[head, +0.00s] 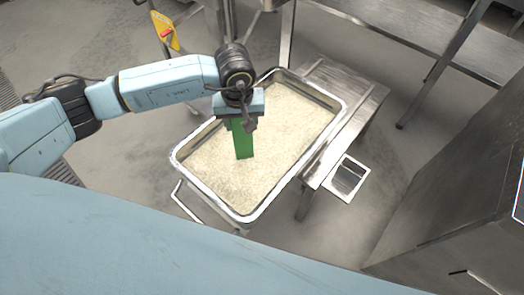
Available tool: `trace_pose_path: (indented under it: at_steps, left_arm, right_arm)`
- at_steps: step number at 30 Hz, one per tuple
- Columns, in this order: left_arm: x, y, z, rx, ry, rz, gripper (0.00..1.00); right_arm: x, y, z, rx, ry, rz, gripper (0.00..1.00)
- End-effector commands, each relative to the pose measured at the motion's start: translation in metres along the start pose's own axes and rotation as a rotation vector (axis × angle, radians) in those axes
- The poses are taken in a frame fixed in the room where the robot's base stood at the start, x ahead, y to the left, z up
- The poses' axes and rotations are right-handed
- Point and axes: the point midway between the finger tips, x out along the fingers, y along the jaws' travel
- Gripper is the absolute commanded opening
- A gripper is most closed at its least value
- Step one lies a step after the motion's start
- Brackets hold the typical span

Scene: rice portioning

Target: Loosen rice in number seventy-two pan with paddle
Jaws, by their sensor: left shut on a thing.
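A deep metal pan (331,99) full of white rice (279,134) sits on a steel stand. No number on the pan can be read. My left gripper (239,114) is over the left-middle of the pan and is shut on a green paddle (243,141). The paddle points down, its lower end at the rice; whether it is sunk into the rice cannot be told. The rice looks mostly level. My right gripper is not in view.
A steel stand (352,98) runs along the pan's right side. A large steel cabinet (460,190) stands at the right, and steel shelving (420,25) at the back. Grey floor lies between.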

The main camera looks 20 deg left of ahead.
Motion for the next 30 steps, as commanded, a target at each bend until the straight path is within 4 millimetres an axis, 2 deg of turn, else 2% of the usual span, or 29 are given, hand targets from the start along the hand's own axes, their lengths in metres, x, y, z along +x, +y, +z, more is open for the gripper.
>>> trace_pose_path:
  at_steps: [5, 21, 26, 30]
  left_arm:
    - [-0.001, 0.005, 0.004, 0.002, 0.000, 0.000, 0.27]
    - [-0.005, 0.042, 0.040, 0.002, 0.001, 0.002, 0.27]
    - [-0.005, 0.043, 0.042, 0.000, 0.001, 0.000, 0.27]
    - [-0.003, 0.035, 0.034, -0.002, 0.001, -0.002, 0.27]
  right_arm:
    - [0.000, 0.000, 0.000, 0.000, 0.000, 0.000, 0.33]
    - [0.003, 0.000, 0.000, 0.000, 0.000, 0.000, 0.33]
    - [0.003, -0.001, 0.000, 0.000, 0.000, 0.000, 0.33]
    - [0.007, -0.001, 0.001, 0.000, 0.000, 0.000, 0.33]
